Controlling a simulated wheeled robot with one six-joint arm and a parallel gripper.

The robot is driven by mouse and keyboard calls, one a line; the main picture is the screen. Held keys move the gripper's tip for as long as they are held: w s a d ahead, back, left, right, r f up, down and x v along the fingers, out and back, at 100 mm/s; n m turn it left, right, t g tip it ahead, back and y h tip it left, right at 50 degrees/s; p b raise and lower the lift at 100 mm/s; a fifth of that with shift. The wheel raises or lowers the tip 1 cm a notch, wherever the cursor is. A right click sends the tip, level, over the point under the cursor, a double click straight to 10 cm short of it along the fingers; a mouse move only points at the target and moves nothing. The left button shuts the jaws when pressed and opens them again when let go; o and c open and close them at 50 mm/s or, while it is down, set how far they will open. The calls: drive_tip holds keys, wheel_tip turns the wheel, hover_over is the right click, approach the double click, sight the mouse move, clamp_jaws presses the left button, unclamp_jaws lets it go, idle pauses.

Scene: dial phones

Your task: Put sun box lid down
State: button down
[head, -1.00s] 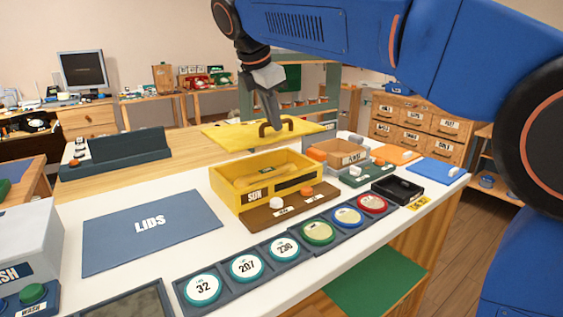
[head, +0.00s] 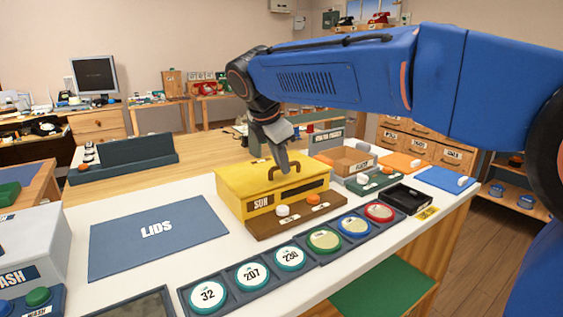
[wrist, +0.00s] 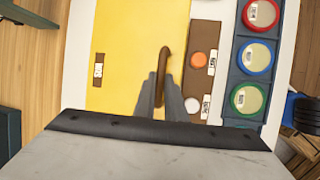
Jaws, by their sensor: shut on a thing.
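The yellow sun box (head: 259,203) stands on the white table with its SUN label facing front. Its yellow lid (head: 240,175) lies over the top of the box, and the open inside no longer shows. My gripper (head: 284,172) is shut on the lid's brown arched handle (head: 272,169). In the wrist view, the fingers (wrist: 160,95) are on both sides of the handle (wrist: 163,65), and the lid (wrist: 125,65) spreads beneath. I cannot tell whether the lid is fully seated on the rim.
The blue LIDS mat (head: 157,235) lies empty to the left. A brown strip with white and orange buttons (head: 313,199) sits in front of the box. Several dials in dark trays (head: 290,257) line the front edge. A cardboard box (head: 346,160) stands to the right.

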drive_tip(key=c, duration=2.2)
unclamp_jaws()
drive_tip(key=shift+f, duration=0.15)
drive_tip(key=o, duration=0.4)
